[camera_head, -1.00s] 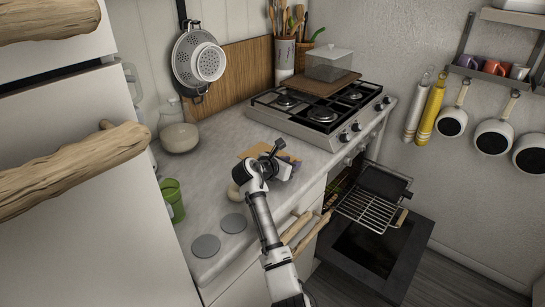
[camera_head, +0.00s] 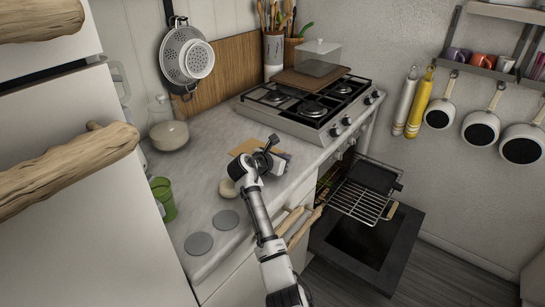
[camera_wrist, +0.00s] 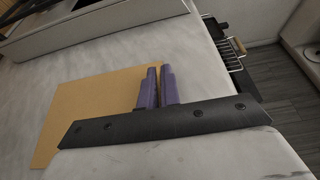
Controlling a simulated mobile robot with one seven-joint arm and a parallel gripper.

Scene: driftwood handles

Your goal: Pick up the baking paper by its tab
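The baking paper, a flat tan sheet (camera_wrist: 88,108), lies on the pale counter in the wrist view. In the head view a small part of the sheet (camera_head: 244,148) shows behind my wrist. My gripper (camera_wrist: 159,72) has purple fingers close together at the sheet's right edge. The dark gripper bar hides the sheet's near right part.
The gas stove (camera_head: 312,105) stands beyond the sheet. An open oven with a wire rack (camera_head: 358,202) is below to the right. A green cup (camera_head: 163,198), a pale bowl (camera_head: 169,135) and two grey discs (camera_head: 225,220) are on the counter to the left.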

